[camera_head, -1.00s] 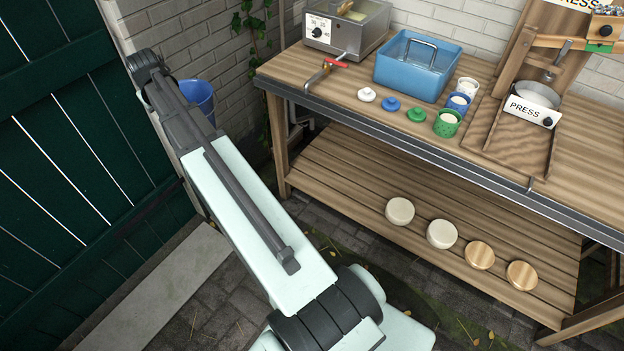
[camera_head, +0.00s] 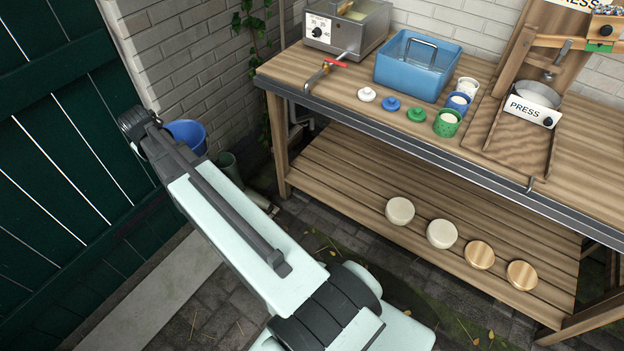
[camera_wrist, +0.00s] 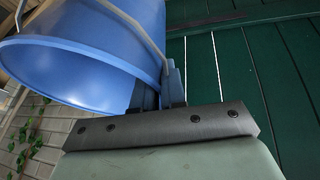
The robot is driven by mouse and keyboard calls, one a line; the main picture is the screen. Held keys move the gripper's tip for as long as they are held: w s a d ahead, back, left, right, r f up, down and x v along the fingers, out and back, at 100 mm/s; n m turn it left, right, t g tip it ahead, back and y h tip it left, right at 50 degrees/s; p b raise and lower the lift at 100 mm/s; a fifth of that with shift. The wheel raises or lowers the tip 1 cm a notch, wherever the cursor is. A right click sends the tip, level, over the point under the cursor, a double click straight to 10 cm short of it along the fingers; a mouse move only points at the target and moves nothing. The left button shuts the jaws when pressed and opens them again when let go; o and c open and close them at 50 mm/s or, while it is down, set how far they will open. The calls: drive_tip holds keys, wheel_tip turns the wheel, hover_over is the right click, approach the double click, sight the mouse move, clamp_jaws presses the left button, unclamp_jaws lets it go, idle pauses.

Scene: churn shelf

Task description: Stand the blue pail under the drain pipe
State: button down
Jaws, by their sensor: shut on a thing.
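The blue pail (camera_head: 187,135) is off the ground beside the dark green gate, partly hidden behind my arm in the head view. It fills the upper left of the wrist view (camera_wrist: 110,50), with its open mouth and wire handle showing. My gripper (camera_wrist: 160,92) is shut on the pail at its side or rim; the exact contact is partly hidden. A grey pipe (camera_head: 292,128) shows under the bench's left end, near the left leg; I cannot tell for sure that it is the drain pipe. The pail is to the left of it, apart.
The wooden bench (camera_head: 340,95) carries a metal vat (camera_head: 330,32) with a red-handled tap, a blue tub (camera_head: 395,75), small cups and a press. Its lower shelf (camera_head: 350,185) holds round discs. Dark green objects (camera_head: 230,165) stand on the paving by the wall.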

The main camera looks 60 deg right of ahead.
drive_tip(key=s+d+f+m+g+h, duration=0.15)
drive_tip(key=s+d+f, duration=0.35)
drive_tip(key=d+f, duration=0.65)
drive_tip(key=s+d+f+m, duration=0.3)
drive_tip(key=s+d+f, duration=0.35)
drive_tip(key=d, duration=0.85)
drive_tip(key=s+d+f+m+g+h, duration=0.15)
drive_tip(key=s+d+f, duration=0.25)
drive_tip(key=d+f, duration=0.85)
drive_tip(key=w+d+f+n+t+y, duration=0.1)
drive_tip(key=w+d+f+n, duration=0.1)
drive_tip(key=d+f, duration=0.35)
drive_tip(key=w+d+f+n+t+y, duration=0.1)
drive_tip(key=w+d+f+n+t, duration=0.15)
drive_tip(key=d, duration=0.65)
wheel_tip(320, 180, down, 11)
drive_tip(key=shift+s+g, duration=0.35)
drive_tip(key=shift+g, duration=0.1)
drive_tip(key=c, duration=1.4)
unclamp_jaws()
drive_tip(key=shift+n, duration=0.25)
drive_tip(key=shift+c, duration=0.2)
drive_tip(key=shift+o, duration=1.2)
